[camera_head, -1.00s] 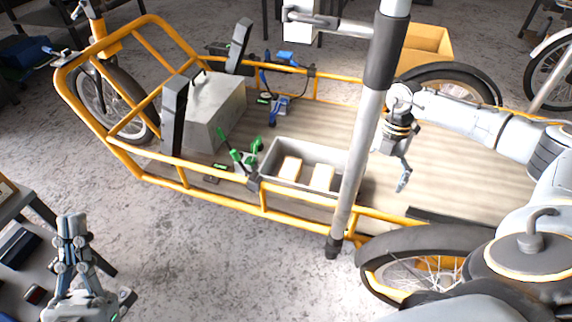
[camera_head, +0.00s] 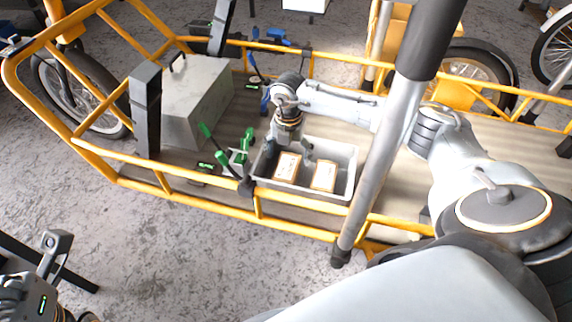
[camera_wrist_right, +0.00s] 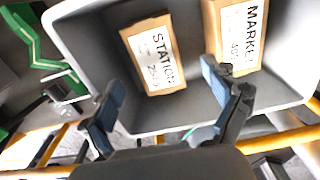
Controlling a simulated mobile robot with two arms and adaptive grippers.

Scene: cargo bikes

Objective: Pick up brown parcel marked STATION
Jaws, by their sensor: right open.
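The brown parcel marked STATION (camera_wrist_right: 155,52) lies in a grey bin in the wrist view, its white label facing up. In the head view it is the left parcel (camera_head: 287,167). A second brown parcel marked MARKET (camera_wrist_right: 238,36) lies to its right, also in the head view (camera_head: 324,176). My right gripper (camera_wrist_right: 164,80) is open and empty above the bin, its fingers pointing down toward the STATION parcel; one finger overlaps the MARKET parcel in the wrist view. In the head view my right gripper (camera_head: 296,150) partly covers the bin's back. My left gripper (camera_head: 57,243) is partly cut off at lower left.
The grey bin (camera_head: 340,150) stands on the cargo bike's wooden bed. Green-handled clamps (camera_head: 222,153) are left of it, with a grey block (camera_head: 190,102) beyond. The yellow frame rail (camera_head: 275,192) runs in front. A grey pole (camera_head: 375,160) rises just right of the bin.

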